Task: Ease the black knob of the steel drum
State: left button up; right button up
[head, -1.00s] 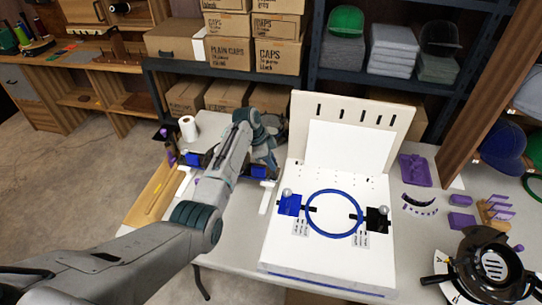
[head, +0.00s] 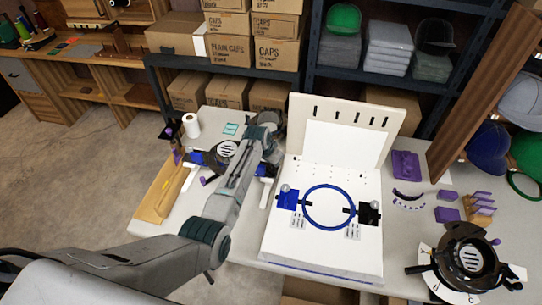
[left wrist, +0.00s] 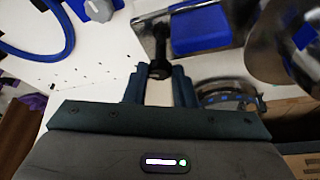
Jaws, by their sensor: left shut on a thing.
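In the left wrist view, the black knob (left wrist: 160,68) sits between the two dark fingertips of my left gripper (left wrist: 159,73), which is shut on it. The knob is on a short black stem beside a steel bracket with a blue pad (left wrist: 203,27). Shiny curved steel, which looks like part of the steel drum (left wrist: 262,48), stands to the right, cut by the frame. In the head view, my left gripper is at the back of the table, largely covered by my own arm, and the knob cannot be made out there. My right gripper is not in view.
A white board with a blue hoop (head: 330,207) stands right of my left arm. A black slotted ring fixture (head: 470,256) is at the right front. A paper roll (head: 191,125) and wooden tray (head: 163,190) lie left. Boxed shelves (head: 220,62) stand behind.

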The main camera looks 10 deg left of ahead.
pick_arm(q)
jog(key=shift+d+n+y+p, duration=0.15)
jog(key=shift+n+y+p, duration=0.5)
jog(key=shift+n, duration=1.05)
jog(key=o, duration=1)
jog(key=shift+s, duration=0.1)
jog(key=b+v, duration=0.1)
jog(key=v, duration=0.9)
jog(key=shift+s+r+b, duration=0.25)
jog(key=shift+r+b, duration=0.1)
jog(key=shift+b, duration=0.05)
